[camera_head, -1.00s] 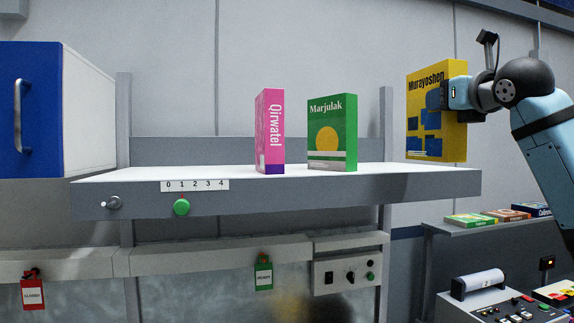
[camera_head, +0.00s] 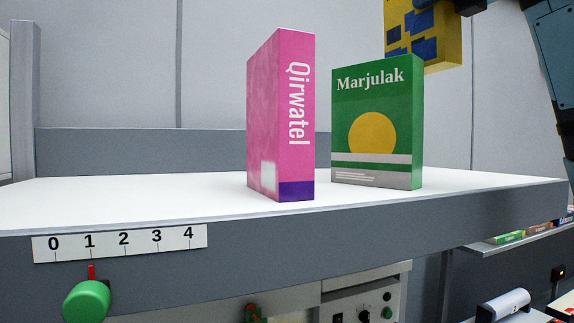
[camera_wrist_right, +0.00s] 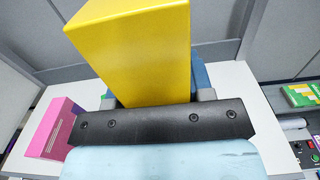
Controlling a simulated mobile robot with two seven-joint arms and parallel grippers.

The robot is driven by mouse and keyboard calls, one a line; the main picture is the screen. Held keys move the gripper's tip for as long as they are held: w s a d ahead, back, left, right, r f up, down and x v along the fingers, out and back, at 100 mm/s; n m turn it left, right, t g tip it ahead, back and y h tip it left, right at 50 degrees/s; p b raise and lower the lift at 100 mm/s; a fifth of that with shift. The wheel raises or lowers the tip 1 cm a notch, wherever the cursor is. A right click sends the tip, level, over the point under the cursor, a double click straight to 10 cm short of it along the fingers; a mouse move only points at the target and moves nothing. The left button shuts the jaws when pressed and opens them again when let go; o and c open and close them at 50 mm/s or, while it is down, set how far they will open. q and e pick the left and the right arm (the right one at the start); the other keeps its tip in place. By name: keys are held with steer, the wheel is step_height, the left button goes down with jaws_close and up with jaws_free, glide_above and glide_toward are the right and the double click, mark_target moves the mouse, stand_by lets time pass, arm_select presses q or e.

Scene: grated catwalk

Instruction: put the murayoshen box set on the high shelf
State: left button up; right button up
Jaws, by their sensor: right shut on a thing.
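The yellow Murayoshen box set (camera_head: 438,42) with blue patches is cut off by the top edge of the head view. It hangs above the white-topped high shelf (camera_head: 130,200), partly behind the green Marjulak box (camera_head: 375,120). In the right wrist view the yellow box (camera_wrist_right: 135,45) sits between the fingers of my right gripper (camera_wrist_right: 157,98), which is shut on it. The pink Qirwatel box (camera_head: 282,115) stands upright left of the Marjulak box. My left gripper is not in view.
The shelf is clear left of the Qirwatel box and at its right end. A 0-to-4 scale (camera_head: 120,243) and a green knob (camera_head: 87,300) are on the front edge. A lower shelf (camera_head: 530,240) with several flat boxes is at right.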

step_height(320, 180, down, 19)
steer(key=s+p, duration=0.1)
steer(key=p, duration=0.1)
steer(key=shift+d+f, duration=0.2)
stand_by(0.5)
steer(key=o, duration=0.8)
steer(key=shift+f, duration=0.1)
steer(key=o, duration=0.4)
steer(key=shift+c, duration=0.2)
steer(key=shift+o, duration=0.5)
